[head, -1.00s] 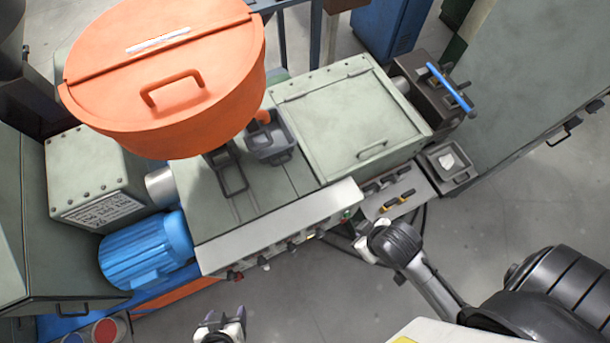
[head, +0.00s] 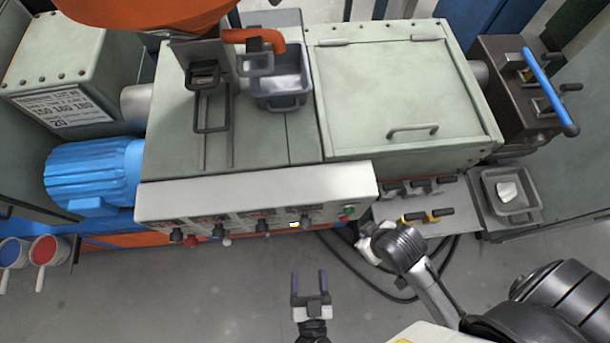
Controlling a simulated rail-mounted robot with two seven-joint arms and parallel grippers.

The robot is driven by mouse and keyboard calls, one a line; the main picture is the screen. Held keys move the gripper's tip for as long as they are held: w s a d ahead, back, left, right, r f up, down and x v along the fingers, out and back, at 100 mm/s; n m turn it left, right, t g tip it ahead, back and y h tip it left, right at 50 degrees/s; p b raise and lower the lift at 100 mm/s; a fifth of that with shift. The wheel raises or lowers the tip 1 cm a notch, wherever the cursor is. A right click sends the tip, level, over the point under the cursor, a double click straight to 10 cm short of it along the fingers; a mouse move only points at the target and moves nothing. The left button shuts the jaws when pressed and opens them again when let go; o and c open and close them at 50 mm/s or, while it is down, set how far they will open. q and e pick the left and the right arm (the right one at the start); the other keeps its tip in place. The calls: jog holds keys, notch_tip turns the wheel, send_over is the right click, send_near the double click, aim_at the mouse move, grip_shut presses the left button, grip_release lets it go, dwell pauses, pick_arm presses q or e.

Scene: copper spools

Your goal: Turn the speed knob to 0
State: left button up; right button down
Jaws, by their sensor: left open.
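The machine's pale control panel (head: 255,198) faces me along the front edge. A row of small controls sits on its lower front: a dark knob (head: 176,236) at the left, a red one (head: 190,238) beside it, another dark knob (head: 263,227) nearer the middle and one (head: 306,222) farther right. The labels are too small to read, so I cannot tell which is the speed knob. My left gripper (head: 309,278) is open and empty, below the panel's right part in the picture, apart from every knob. My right gripper (head: 370,238) is by the tool shelf, its fingers unclear.
A shelf (head: 432,229) with black and yellow handled tools lies right of the panel. A grey tray (head: 490,190) holds a pale lump. A blue motor (head: 95,175) and red and blue cups (head: 45,250) are at the left.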

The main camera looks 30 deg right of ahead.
aim_at(306, 227)
pick_arm(q)
jog(key=b+x, duration=0.1)
jog(key=x, duration=1.2)
jog(key=shift+w+d+f, duration=0.15)
jog(key=shift+w+f, duration=0.05)
jog(key=shift+w, duration=0.05)
jog(key=c, duration=0.9)
